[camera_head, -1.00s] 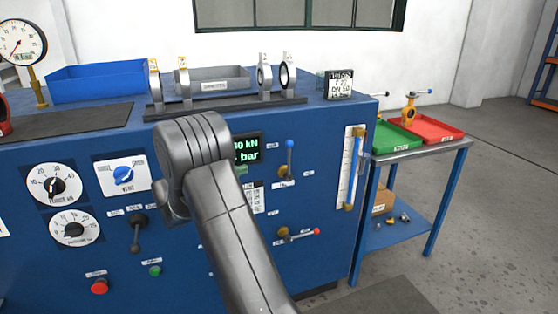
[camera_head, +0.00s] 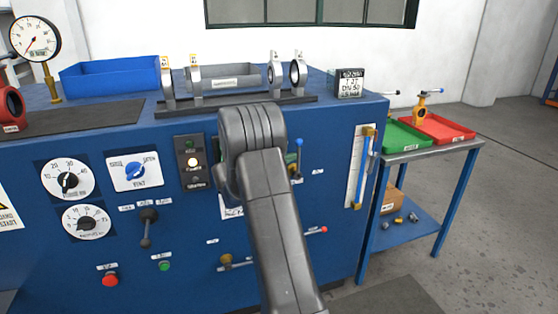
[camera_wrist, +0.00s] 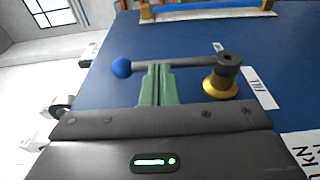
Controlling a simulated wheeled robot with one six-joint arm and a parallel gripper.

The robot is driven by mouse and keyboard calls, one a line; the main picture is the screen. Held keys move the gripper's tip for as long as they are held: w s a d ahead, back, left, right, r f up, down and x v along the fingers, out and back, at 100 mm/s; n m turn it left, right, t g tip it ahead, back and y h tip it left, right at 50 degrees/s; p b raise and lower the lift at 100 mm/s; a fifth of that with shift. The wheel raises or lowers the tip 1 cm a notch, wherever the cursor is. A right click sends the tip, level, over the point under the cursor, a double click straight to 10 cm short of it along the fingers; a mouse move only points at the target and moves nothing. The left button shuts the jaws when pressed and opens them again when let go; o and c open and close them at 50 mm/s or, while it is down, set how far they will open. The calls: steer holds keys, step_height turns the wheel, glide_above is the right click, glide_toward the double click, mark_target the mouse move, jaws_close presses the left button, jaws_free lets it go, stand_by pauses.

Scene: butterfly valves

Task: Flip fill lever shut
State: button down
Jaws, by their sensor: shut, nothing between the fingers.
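The fill lever (camera_head: 299,144) has a blue ball knob and points upward on the blue panel in the head view; my arm hides its lower part. In the wrist view the grey lever bar (camera_wrist: 195,65) lies across the picture, with the blue knob (camera_wrist: 121,67) at left and the dark and brass hub (camera_wrist: 226,76) at right, beside a label reading FILL (camera_wrist: 256,86). My gripper (camera_wrist: 159,72) has green fingers, shut together and empty. The fingertips reach the bar between knob and hub; I cannot tell whether they touch it.
A red-tipped lever (camera_head: 322,230) sits lower on the panel, partly behind my arm. A sight gauge (camera_head: 361,166) stands to the right. A black lever (camera_head: 148,226) and dials are at left. A side table with green (camera_head: 407,137) and red (camera_head: 446,129) trays stands at right.

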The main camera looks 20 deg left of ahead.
steer(key=shift+w+d+r, duration=0.1)
steer(key=shift+w+d, duration=0.05)
steer(key=shift+d, duration=0.05)
stand_by(0.4)
steer(key=w+d+f+g+y+p, duration=0.1)
steer(key=w+d+g+y+p, duration=0.1)
steer(key=d+g+y+p, duration=0.1)
steer(key=w+d+f+m+g+y+p, duration=0.1)
steer(key=w+d+f+g+y+p, duration=0.1)
steer(key=d+y+p, duration=0.1)
steer(key=w+d+f+g+y+p, duration=0.1)
steer(key=w+d+g+y+p, duration=0.1)
steer(key=d+g+y+p, duration=0.1)
steer(key=shift+w+d+f+m+g+y+p, duration=0.2)
steer(key=shift+d+f+m+g+y+p, duration=0.15)
steer(key=shift+y+p, duration=0.6)
steer(key=shift+s+f, duration=0.1)
steer(key=shift+f, duration=0.1)
stand_by(0.6)
steer(key=shift+r, duration=0.1)
